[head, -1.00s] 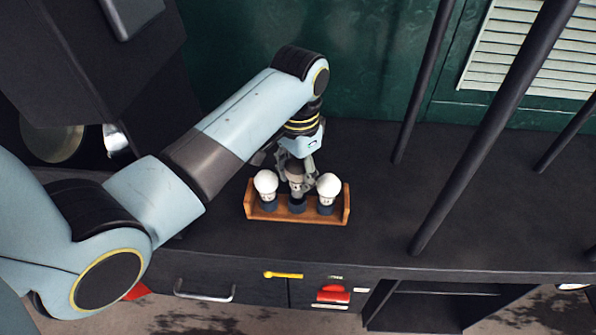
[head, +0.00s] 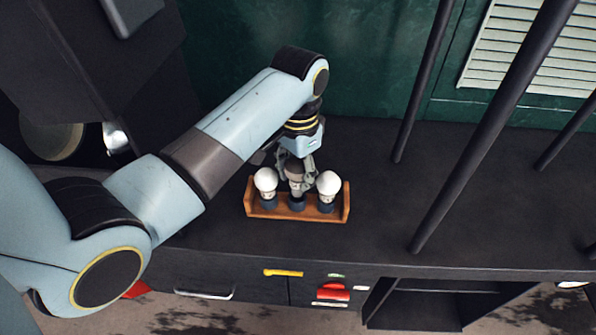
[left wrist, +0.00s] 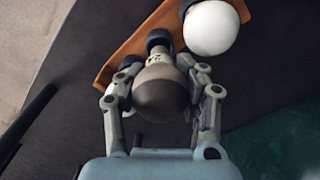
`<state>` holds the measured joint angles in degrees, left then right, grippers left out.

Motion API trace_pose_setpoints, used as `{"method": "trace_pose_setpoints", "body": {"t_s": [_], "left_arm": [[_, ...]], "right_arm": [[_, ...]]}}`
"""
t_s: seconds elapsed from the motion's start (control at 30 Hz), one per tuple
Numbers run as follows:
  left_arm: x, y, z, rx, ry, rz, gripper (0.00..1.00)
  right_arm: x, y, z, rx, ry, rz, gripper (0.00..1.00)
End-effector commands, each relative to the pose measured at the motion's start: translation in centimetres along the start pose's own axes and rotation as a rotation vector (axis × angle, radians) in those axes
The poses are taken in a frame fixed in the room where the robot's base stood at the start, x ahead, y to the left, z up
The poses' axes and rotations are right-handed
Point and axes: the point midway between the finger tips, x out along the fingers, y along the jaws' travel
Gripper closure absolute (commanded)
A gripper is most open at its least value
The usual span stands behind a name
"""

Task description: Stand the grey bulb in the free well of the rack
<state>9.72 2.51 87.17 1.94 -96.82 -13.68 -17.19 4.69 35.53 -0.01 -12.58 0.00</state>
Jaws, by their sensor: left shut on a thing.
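The grey bulb (head: 295,170) is upright, round end up, over the middle well (head: 297,204) of the wooden rack (head: 275,214). My left gripper (head: 299,184) points down from behind the rack and is shut on the bulb. In the left wrist view the grey bulb (left wrist: 160,93) sits between the two fingers, its base end toward the dark well (left wrist: 158,38). I cannot tell how far the base is in the well. White bulbs stand in the left well (head: 265,181) and the right well (head: 328,184). My right gripper is not in view.
The rack stands on a dark worktop (head: 375,215), clear to its right. Dark upright posts (head: 490,130) rise from the worktop on the right. A green wall (head: 375,60) is behind. Drawers with a handle (head: 204,294) are below the front edge.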

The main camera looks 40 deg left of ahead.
Motion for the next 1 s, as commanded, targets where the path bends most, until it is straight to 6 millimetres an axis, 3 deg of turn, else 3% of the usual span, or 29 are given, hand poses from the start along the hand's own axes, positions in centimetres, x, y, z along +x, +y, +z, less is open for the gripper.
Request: {"method": "trace_pose_setpoints", "body": {"t_s": [1.0], "left_arm": [[2.0,0.0,0.0,0.0,0.0,0.0,0.96]], "right_arm": [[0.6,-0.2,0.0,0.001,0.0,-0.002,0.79]]}}
